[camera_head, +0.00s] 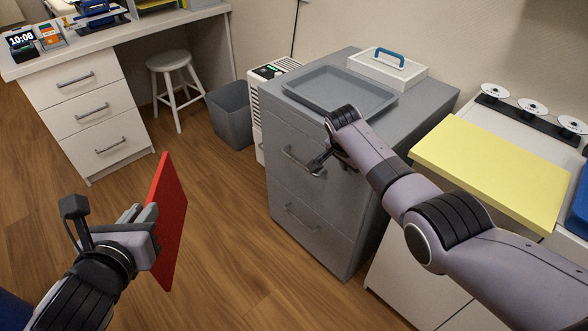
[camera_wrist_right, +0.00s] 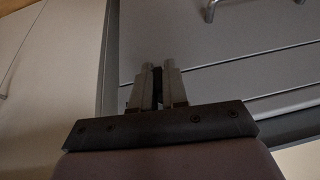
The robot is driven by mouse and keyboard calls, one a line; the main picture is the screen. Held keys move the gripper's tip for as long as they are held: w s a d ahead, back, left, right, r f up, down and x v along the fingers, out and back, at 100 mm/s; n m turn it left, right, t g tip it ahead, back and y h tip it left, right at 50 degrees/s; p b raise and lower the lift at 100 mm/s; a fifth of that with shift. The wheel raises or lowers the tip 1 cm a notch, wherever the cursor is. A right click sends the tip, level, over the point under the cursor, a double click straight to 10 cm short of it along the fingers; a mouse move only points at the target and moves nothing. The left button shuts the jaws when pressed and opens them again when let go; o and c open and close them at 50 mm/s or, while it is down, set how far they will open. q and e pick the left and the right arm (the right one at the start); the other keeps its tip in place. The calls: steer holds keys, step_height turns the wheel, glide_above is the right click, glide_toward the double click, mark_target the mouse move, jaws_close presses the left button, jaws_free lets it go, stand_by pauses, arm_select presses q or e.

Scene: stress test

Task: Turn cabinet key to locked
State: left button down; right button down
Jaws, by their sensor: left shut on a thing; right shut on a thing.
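The grey cabinet (camera_head: 300,222) stands in the middle of the head view, with its drawers closed. My right gripper (camera_head: 320,162) is at the upper part of its front, near the right side. In the right wrist view my right gripper's fingers (camera_wrist_right: 158,72) are close together against the grey front (camera_wrist_right: 215,77). A small dark piece, the key (camera_wrist_right: 158,88), shows between them; most of it is hidden, and its turn angle cannot be told. My left gripper (camera_head: 148,215) is shut on a flat red board (camera_head: 170,225), held upright left of the cabinet.
A grey tray (camera_head: 340,88) and a white box with a blue handle (camera_head: 415,70) lie on the cabinet. A yellow panel (camera_head: 490,170) lies on the right-hand counter. A bin (camera_head: 232,115) and a stool (camera_head: 168,62) stand behind. Bare floor lies between board and cabinet.

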steer(key=shift+g+h+b, duration=0.4)
steer(key=shift+h+b, duration=0.1)
steer(key=shift+b, duration=0.65)
steer(key=shift+d, duration=0.1)
steer(key=c, duration=1.2)
jaws_free()
steer(key=shift+c, duration=0.2)
steer(key=shift+r, duration=0.1)
